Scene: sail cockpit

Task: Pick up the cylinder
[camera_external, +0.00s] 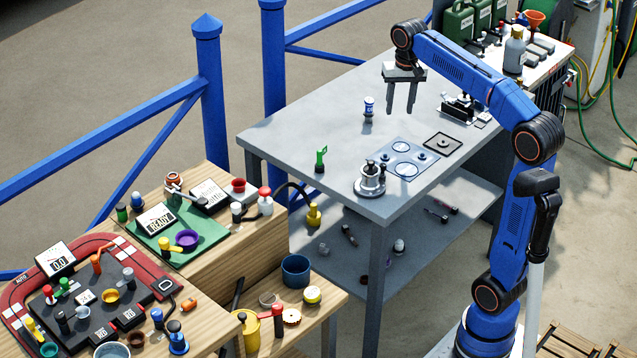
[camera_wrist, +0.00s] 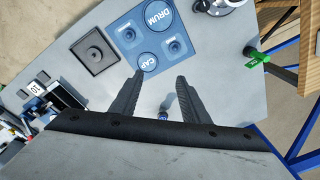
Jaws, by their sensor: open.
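A small blue and white cylinder (camera_external: 368,106) stands upright on the grey metal table (camera_external: 300,112), near its far side. My gripper (camera_external: 399,112) hangs above the table, pointing down, with its two fingers apart and nothing between them. In the external view the cylinder is to the left of the fingers, apart from them. In the wrist view the cylinder (camera_wrist: 163,115) shows small and blue between the open fingers (camera_wrist: 160,77), near the gripper's dark edge; its lower part is hard to make out.
A blue plate marked DRUM and CAP (camera_wrist: 145,36) and a dark square pad (camera_external: 442,145) lie on the table. A silver round fixture (camera_external: 370,182) and a green-handled item (camera_external: 320,160) stand near the front. Table surface around the cylinder is clear. Blue railings (camera_external: 210,100) run behind.

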